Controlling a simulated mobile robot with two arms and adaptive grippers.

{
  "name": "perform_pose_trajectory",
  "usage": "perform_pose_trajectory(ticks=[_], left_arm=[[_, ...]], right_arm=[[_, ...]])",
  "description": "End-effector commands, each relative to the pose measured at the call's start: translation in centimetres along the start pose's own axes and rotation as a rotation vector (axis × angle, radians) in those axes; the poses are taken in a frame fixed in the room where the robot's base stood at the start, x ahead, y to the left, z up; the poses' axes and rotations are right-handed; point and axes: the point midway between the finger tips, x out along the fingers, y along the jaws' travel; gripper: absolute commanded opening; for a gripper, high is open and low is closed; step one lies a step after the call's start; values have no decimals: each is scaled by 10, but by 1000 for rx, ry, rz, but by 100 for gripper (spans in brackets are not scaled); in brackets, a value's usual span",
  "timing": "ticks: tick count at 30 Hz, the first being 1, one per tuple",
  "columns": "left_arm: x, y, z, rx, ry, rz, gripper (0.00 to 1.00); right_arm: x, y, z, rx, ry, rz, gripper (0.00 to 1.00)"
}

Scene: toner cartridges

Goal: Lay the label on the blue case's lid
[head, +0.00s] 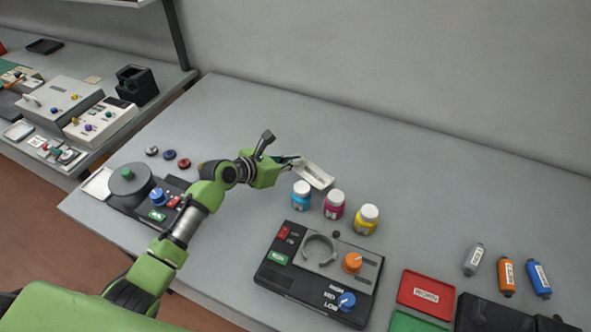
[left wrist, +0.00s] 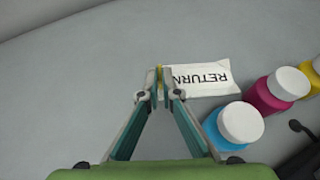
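The white label (left wrist: 205,79) with RETURN printed on it shows in the left wrist view at the tips of my left gripper (left wrist: 161,93). The fingertips are close together on its left end, with a narrow yellow strip between them. In the head view my left gripper (head: 293,162) reaches over the table, and the label (head: 315,175) extends from its tips, behind the small bottles. No blue case shows in either view. My right gripper is out of view.
White-capped blue (head: 301,195), magenta (head: 334,205) and yellow (head: 367,219) bottles stand just in front of the label. A black control panel (head: 270,287) is nearer. A red case (head: 426,291) and small cylinders (head: 507,277) lie right. The table's back is clear.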

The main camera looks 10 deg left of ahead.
Motion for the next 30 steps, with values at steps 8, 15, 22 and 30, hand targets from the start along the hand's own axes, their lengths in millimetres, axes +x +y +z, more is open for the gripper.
perform_pose_trajectory(ticks=[8,15,22,30], left_arm=[[16,0,-31,-1,3,0,0],[16,0,-31,-1,1,0,0],[18,0,-34,-1,2,0,21],[17,0,-33,-1,2,0,21]], right_arm=[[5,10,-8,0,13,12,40],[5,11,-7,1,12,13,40],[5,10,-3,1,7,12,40],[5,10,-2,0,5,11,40]])
